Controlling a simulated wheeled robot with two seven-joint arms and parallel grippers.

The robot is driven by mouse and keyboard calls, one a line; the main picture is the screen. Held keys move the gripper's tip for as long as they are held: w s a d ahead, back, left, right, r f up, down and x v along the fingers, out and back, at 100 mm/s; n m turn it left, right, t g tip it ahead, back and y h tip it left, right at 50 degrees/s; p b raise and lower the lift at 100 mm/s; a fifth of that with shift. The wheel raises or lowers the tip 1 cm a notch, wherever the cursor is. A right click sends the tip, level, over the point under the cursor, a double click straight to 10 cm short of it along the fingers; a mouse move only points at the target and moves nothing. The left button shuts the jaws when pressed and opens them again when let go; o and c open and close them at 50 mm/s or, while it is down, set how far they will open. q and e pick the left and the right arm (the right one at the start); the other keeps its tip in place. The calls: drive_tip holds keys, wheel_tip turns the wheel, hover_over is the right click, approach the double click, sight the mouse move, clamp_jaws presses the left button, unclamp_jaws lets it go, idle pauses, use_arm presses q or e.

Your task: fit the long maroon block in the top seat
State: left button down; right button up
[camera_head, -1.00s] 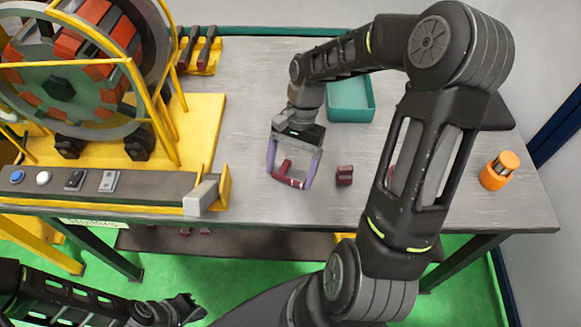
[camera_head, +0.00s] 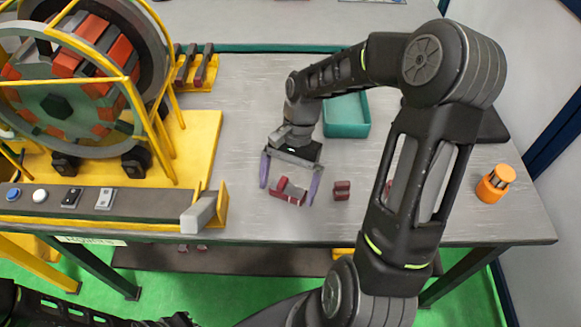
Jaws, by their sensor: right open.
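A maroon block (camera_head: 289,191) with a raised end lies on the grey table between the fingertips of my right gripper (camera_head: 288,195). The gripper's two purple fingers are spread, with visible space around the block. A shorter maroon block (camera_head: 342,190) sits just to the right, and another maroon piece is mostly hidden behind my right arm. The stator wheel (camera_head: 98,100) stands at the left, with orange-red and dark blocks around it. I cannot make out its top seat clearly. Only a sliver of my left gripper (camera_head: 178,320) shows at the bottom edge, so its fingers cannot be judged.
A teal bin (camera_head: 347,117) stands behind my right gripper. An orange cylindrical holder (camera_head: 495,184) stands at the right. Yellow frame bars surround the wheel, with a button panel (camera_head: 90,198) in front. Dark bars stand in a yellow rack (camera_head: 195,70).

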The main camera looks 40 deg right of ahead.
drive_tip(key=v, duration=1.2)
drive_tip(key=shift+b, duration=0.35)
